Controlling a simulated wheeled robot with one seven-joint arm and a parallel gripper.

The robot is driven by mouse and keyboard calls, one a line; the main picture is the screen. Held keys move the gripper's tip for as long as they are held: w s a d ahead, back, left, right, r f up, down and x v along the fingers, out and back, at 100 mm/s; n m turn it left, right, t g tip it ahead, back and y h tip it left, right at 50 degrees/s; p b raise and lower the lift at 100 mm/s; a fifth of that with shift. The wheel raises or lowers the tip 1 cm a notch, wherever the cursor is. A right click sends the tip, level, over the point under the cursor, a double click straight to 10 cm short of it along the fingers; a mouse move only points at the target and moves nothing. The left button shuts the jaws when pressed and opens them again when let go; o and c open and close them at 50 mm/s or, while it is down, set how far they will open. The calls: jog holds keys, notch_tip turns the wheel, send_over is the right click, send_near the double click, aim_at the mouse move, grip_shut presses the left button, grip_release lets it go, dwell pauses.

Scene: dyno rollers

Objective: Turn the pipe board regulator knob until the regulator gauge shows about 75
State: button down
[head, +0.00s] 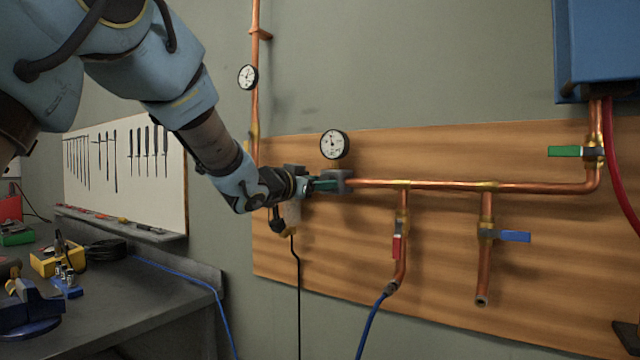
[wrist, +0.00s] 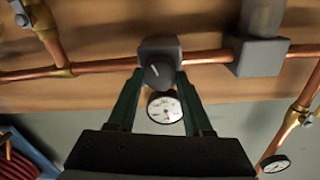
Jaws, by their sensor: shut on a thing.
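The regulator (head: 340,178) is a grey block on the copper pipe, in front of the wooden board; its block (wrist: 158,49) is at the top middle of the wrist view. Its round black knob (wrist: 159,74) carries a white mark and lies between the green fingers. My gripper (head: 322,185) is shut on the knob, with one finger on each side, as the wrist view (wrist: 161,77) shows. The white regulator gauge (head: 334,144) is just above the regulator; in the wrist view the gauge (wrist: 165,107) appears between the fingers. Its needle is too small to read surely. The arm hides the area left of the regulator.
A second gauge (head: 248,76) is on the vertical pipe at left. Green (head: 564,151), red (head: 396,247) and blue (head: 515,236) valve handles stick out from the pipes. A workbench (head: 165,275) with tools stands at left. A blue box (head: 598,45) hangs upper right.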

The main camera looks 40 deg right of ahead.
jog(key=shift+m+b, duration=1.1)
jog(key=shift+c, duration=1.5)
grip_release()
jog(key=shift+a, duration=0.1)
jog(key=b+v, duration=0.2)
jog(key=v, duration=0.8)
jog(key=shift+a+b, duration=0.3)
jog(key=shift+b, duration=0.1)
jog(key=shift+s, duration=0.1)
